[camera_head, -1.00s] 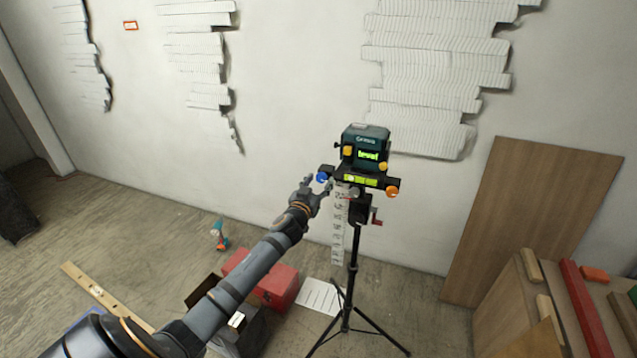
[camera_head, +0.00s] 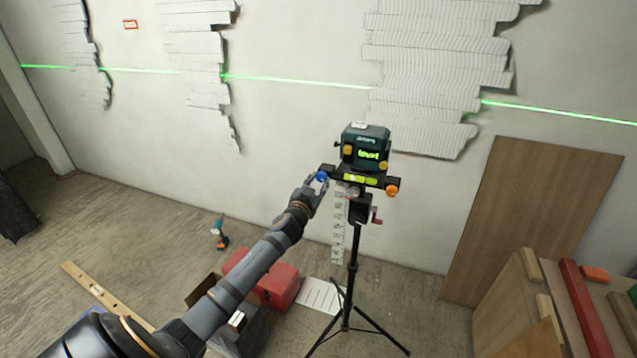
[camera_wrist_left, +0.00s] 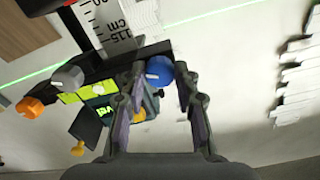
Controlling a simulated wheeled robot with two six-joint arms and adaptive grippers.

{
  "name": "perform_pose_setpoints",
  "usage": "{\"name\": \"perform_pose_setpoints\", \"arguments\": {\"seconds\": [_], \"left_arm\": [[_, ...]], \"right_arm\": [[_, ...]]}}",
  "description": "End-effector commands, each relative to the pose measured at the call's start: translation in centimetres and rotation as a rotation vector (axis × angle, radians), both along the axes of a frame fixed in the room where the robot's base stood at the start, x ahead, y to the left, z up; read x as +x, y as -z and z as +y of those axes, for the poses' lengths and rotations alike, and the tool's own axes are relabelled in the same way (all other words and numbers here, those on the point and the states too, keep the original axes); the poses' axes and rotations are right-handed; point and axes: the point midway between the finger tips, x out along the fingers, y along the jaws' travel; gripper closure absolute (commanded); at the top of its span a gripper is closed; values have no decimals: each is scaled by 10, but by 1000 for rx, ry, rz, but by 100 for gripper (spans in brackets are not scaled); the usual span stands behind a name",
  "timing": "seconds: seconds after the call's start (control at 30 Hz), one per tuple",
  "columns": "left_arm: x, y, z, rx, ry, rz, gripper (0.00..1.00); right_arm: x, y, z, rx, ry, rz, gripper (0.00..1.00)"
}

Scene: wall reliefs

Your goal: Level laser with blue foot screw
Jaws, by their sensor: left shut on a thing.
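The laser (camera_head: 366,148) is a dark green box with a lit green display, on a black base atop a tripod (camera_head: 352,275). Its display reads "level". The blue foot screw (camera_head: 322,176) is at the left end of the base, and an orange screw (camera_head: 392,190) is at the right end. My left gripper (camera_head: 316,184) is shut on the blue screw. In the left wrist view the blue screw (camera_wrist_left: 159,71) sits between the two fingers, and the yellow-green vial (camera_wrist_left: 84,91) shows beside it. My right gripper is not in view.
A green laser line (camera_head: 290,80) runs across the wall and its white reliefs (camera_head: 435,70). A measuring staff (camera_head: 338,235) stands behind the tripod. A red toolbox (camera_head: 280,285), a drill (camera_head: 219,234) and a spirit level (camera_head: 95,288) lie on the floor. A wooden board (camera_head: 535,220) leans at right.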

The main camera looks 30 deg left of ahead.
Motion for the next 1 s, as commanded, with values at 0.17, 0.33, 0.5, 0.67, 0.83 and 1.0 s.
{"name": "perform_pose_setpoints", "arguments": {"seconds": [0.17,0.33,0.5,0.67,0.83,1.0], "left_arm": [[0,-1,0,161,0,39,100],[0,-1,0,318,1,77,100],[0,-1,0,475,1,115,100],[0,-2,1,623,1,151,100],[0,-2,1,780,1,189,100],[0,-2,1,937,1,226,100]], "right_arm": [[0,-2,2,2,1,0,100],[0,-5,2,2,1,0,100],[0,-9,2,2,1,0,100],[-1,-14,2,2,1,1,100],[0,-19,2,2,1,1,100],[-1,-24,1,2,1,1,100]]}}
